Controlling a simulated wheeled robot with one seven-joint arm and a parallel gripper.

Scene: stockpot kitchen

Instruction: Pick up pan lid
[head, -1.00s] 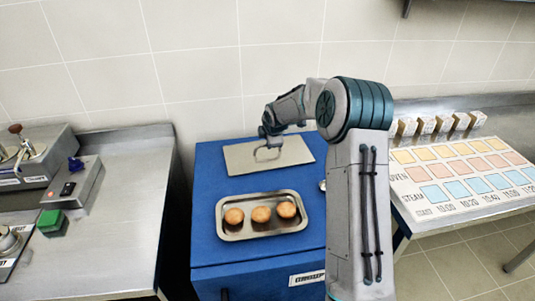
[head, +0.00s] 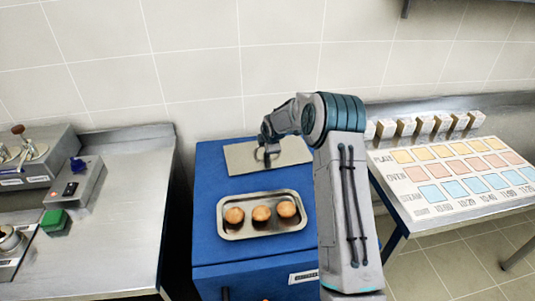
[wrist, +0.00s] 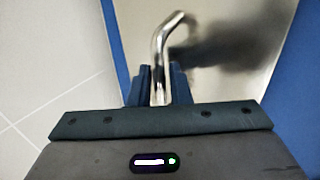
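The pan lid (head: 240,159) is a flat rectangular metal plate with a bent bar handle. It lies at the back of the blue cabinet top in the head view, and its plate fills much of the wrist view (wrist: 222,80). My gripper (head: 267,148) is at the handle, reaching down from the right. In the wrist view my gripper's two dark fingers (wrist: 160,88) stand close on either side of the handle's bar and look shut on it. The lid looks flat on or very near the cabinet top; any gap under it cannot be made out.
A metal tray (head: 238,234) with three round buns sits in front of the lid on the blue cabinet (head: 207,190). The tiled wall (head: 200,80) is close behind. A steel counter (head: 120,200) stands left, and a table with a coloured chart (head: 455,180) stands right.

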